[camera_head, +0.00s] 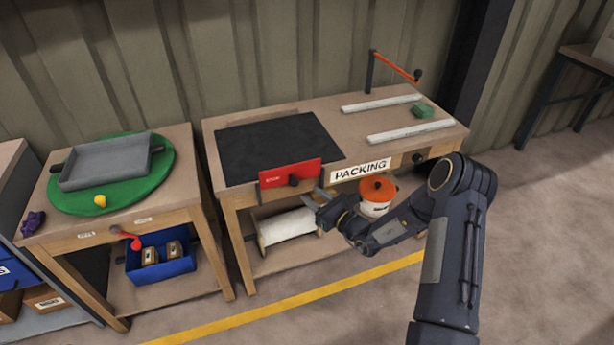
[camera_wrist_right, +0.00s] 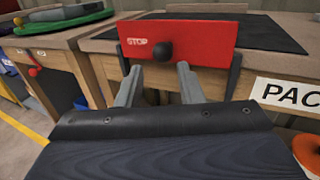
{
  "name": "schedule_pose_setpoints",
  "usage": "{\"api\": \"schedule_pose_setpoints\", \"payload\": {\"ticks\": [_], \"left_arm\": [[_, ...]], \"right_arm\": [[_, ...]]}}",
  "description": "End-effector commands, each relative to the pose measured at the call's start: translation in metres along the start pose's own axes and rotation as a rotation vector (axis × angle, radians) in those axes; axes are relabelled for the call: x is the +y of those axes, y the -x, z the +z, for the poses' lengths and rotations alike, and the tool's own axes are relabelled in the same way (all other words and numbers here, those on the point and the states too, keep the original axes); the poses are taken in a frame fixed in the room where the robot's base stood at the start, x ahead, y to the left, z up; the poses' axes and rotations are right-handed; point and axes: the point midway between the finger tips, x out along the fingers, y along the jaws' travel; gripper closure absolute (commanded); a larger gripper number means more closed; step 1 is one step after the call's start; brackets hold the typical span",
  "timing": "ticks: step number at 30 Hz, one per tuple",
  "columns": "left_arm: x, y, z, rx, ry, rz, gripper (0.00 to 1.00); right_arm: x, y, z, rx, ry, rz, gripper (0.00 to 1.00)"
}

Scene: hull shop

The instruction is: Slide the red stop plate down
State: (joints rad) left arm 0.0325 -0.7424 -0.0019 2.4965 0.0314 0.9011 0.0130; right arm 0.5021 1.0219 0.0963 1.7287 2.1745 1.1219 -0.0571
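The red stop plate (camera_head: 288,173) stands upright at the front edge of the packing table, at the end of the black mat (camera_head: 275,143). It has a round black knob (camera_head: 293,181) low near its middle. In the right wrist view the plate (camera_wrist_right: 195,40) shows the word STOP, and the knob (camera_wrist_right: 163,51) is just ahead of my fingers. My right gripper (camera_wrist_right: 158,80) is open and empty, its fingertips just below and either side of the knob. In the head view my right gripper (camera_head: 312,196) is right of and below the plate. My left gripper is not in view.
A PACKING sign (camera_head: 361,169) is on the table front right of the plate. A white pot with an orange lid (camera_head: 377,190) and a white roll (camera_head: 287,228) are below. Left is a table with a green disc (camera_head: 163,183) and grey tray (camera_head: 105,163).

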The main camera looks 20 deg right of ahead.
Motion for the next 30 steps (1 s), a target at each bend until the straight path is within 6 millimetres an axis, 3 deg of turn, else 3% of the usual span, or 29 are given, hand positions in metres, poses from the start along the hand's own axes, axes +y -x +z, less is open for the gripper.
{"api": "schedule_pose_setpoints", "payload": {"ticks": [5, 16, 27, 30], "left_arm": [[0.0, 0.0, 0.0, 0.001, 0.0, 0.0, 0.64], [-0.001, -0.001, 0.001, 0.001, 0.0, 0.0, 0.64], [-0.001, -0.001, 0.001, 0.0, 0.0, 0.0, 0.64], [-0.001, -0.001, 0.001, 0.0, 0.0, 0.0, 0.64]], "right_arm": [[-0.002, -0.015, -0.005, 0.001, -0.012, -0.014, 0.66], [-0.002, -0.07, -0.005, 0.001, -0.011, -0.012, 0.66], [-0.003, -0.078, -0.005, 0.003, -0.011, -0.013, 0.66], [-0.003, -0.078, -0.005, 0.003, -0.011, -0.013, 0.77]]}}
